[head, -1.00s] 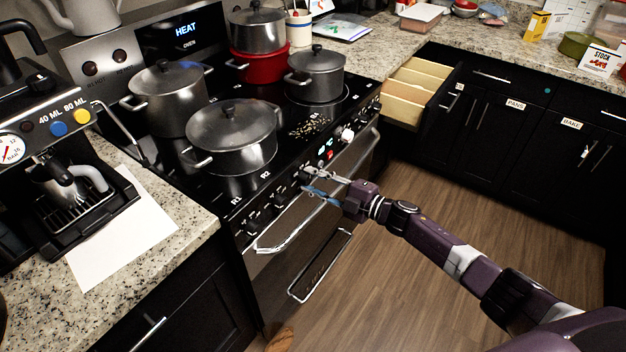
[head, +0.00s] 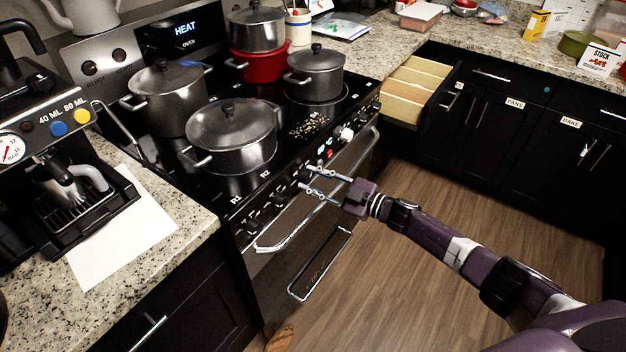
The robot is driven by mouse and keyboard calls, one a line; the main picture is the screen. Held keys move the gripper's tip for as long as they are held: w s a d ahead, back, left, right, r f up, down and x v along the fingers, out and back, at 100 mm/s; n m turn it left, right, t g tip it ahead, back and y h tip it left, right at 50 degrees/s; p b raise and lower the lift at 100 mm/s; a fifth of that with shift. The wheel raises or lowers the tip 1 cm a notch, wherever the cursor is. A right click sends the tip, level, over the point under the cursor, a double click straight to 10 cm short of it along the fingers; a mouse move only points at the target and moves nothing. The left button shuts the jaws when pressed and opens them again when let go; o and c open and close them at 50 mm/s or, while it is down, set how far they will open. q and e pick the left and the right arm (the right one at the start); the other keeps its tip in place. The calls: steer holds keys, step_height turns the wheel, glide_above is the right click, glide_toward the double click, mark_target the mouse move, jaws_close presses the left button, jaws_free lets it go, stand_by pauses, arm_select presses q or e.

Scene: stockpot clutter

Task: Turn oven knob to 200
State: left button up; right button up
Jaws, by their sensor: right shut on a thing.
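The oven (head: 312,235) stands left of centre, with a row of dark knobs along its front panel and a small lit display (head: 325,148). My right gripper (head: 308,180) reaches in from the right and is shut on a dark oven knob (head: 304,174) just below the display, one finger on each side. The fingers partly cover the knob, and its pointer and numbers are too small to read. A white knob (head: 347,134) sits farther right on the panel. My left gripper is not in view.
Several pots stand on the cooktop, the nearest a large lidded pot (head: 232,135). The oven door handle (head: 320,188) runs just below the knobs. An open drawer (head: 415,90) juts out at the back.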

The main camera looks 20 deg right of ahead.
stand_by(0.3)
steer(key=o, duration=1.1)
steer(key=shift+o, duration=0.2)
steer(key=shift+d, duration=0.1)
steer(key=v, duration=1.2)
